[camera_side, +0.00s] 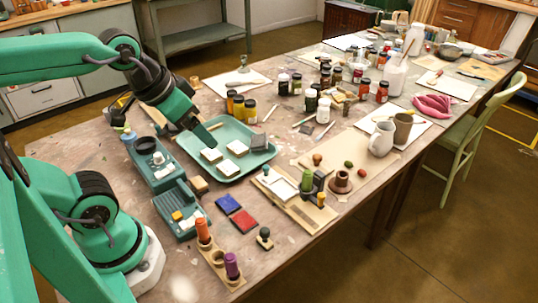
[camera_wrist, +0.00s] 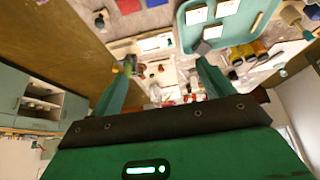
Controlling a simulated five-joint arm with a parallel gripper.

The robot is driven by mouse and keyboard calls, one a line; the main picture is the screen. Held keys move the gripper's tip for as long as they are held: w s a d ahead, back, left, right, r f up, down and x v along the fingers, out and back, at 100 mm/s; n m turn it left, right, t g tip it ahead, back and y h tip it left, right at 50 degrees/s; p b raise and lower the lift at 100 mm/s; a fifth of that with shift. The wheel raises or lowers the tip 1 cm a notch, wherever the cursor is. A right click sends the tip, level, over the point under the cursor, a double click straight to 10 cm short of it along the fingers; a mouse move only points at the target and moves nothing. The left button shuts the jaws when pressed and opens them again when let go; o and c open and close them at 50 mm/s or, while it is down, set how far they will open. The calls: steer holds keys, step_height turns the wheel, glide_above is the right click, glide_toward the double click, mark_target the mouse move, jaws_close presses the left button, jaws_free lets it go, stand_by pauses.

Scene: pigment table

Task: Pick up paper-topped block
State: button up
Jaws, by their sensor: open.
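Three pale-topped blocks lie on the teal tray (camera_side: 190,153) in the side view: a left one (camera_side: 211,155), a right one (camera_side: 236,147) and a front one (camera_side: 223,167). A grey-topped block (camera_side: 259,141) lies at the tray's right end. I cannot tell which of these is the paper-topped block. My gripper (camera_side: 203,133) hangs above the tray's back left part, apart from the blocks. In the wrist view my gripper (camera_wrist: 165,65) is open with nothing between its fingers. Two pale blocks (camera_wrist: 197,15) and the grey one (camera_wrist: 213,32) show in the tray at the top of that view.
Yellow-labelled jars (camera_side: 239,106) stand behind the tray. A teal rack (camera_side: 152,168) stands at its left. Blue and red pads (camera_side: 243,220) lie in front. A stand with a green-handled stamp (camera_side: 307,180) and a white jug (camera_side: 382,138) are to the right.

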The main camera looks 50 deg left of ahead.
steer(key=shift+w, duration=0.1)
steer(key=g, duration=0.5)
glide_above(238, 147)
step_height(238, 147, down, 15)
steer(key=shift+a+f+g, duration=0.25)
steer(key=shift+f+g, duration=0.05)
steer(key=shift+f, duration=0.35)
steer(key=shift+d+f, duration=0.1)
steer(key=shift+f, duration=3.8)
steer(key=c, duration=1.1)
steer(key=shift+o, duration=0.2)
